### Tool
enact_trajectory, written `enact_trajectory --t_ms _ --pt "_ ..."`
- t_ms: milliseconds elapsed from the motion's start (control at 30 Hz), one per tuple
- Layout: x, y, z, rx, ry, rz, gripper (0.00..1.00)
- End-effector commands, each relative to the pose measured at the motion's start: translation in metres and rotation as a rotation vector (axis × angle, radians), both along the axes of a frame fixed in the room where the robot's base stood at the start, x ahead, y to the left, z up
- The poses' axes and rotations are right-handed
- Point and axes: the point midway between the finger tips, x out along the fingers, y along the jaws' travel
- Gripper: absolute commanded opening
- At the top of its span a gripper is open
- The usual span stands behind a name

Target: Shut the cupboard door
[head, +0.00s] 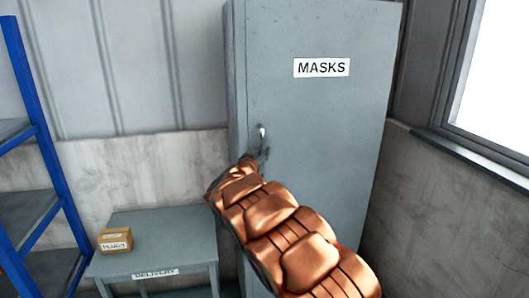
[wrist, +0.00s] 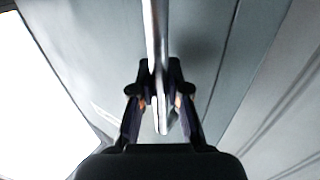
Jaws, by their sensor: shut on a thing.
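The grey cupboard door (head: 320,130) carries a white label reading MASKS. In the head view the door looks flush with the cupboard front, with no open gap that I can see. A pale bar handle (head: 262,132) sits near the door's left edge. My gripper (head: 262,150) is at the handle, partly hidden behind my copper-coloured arm. In the wrist view the metal handle (wrist: 151,40) runs down between the two dark fingers of my gripper (wrist: 160,100), which is shut on it.
A grey table (head: 150,235) with a label stands left of the cupboard, with a small cardboard box (head: 116,240) marked PLUGS on it. A blue-framed shelf (head: 45,130) stands at the far left. A window (head: 490,85) is in the right wall.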

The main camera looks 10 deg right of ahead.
Motion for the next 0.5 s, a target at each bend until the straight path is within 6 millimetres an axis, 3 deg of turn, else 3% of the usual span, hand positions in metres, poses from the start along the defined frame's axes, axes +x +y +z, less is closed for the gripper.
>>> enact_trajectory --t_ms 300,333,500 --pt "0.0011 0.0058 0.0053 -0.004 -0.007 0.012 0.0" --pt "0.0011 0.0061 0.0055 -0.005 -0.008 0.013 0.16" --pt "0.001 0.0058 0.0045 -0.004 -0.006 0.011 0.34"
